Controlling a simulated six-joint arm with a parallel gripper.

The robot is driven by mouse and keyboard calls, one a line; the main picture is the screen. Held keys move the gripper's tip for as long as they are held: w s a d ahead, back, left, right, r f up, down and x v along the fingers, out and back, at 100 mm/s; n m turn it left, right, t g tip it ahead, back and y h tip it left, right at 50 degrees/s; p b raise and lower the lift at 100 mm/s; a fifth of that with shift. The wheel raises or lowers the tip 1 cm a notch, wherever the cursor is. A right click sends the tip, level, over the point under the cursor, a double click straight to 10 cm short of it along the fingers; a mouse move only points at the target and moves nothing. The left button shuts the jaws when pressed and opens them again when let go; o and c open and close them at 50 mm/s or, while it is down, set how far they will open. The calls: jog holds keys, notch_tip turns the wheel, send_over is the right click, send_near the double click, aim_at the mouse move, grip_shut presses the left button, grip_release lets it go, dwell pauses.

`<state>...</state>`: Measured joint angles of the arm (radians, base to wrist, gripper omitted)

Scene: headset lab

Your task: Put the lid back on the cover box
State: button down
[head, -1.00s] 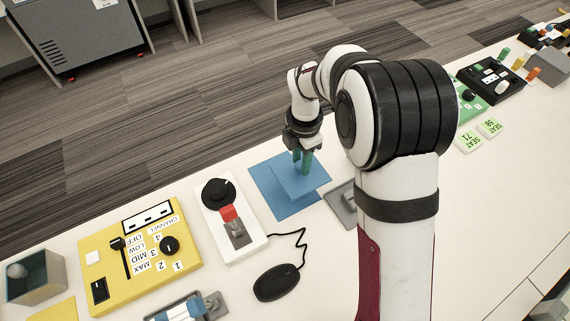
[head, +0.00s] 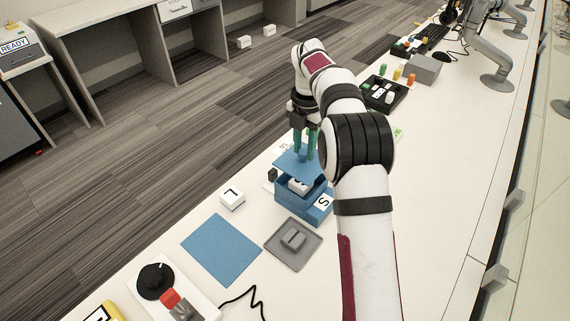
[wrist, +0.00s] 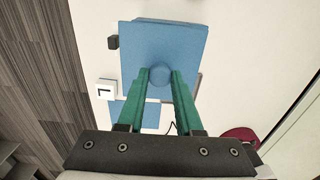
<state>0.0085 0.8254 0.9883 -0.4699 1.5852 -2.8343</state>
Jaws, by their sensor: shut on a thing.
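My gripper (head: 304,153) is shut on the knob of the blue lid (head: 289,162). In the wrist view the round knob (wrist: 160,75) sits between the green fingertips, and the flat lid (wrist: 165,45) spreads beyond them. The lid hangs over the open blue cover box (head: 296,203). A gap shows between lid and box on the near side, with a white item (head: 298,186) inside the box. A white label with an S is on the box's right side. The lid hides the box's far rim and, in the wrist view, the box itself.
A blue mat (head: 220,250) lies bare at front left. A grey tray (head: 274,242) with a grey block is beside it. A white lettered block (head: 232,198) stands left of the box. A black tray (head: 383,95) with coloured pieces is farther back.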

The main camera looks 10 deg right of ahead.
aim_at(302, 163)
jog(key=shift+f, duration=2.75)
jog(key=shift+f, duration=0.45)
jog(key=c, duration=0.5)
grip_release()
jog(key=shift+o, duration=0.2)
jog(key=o, duration=0.4)
jog(key=shift+o, duration=0.2)
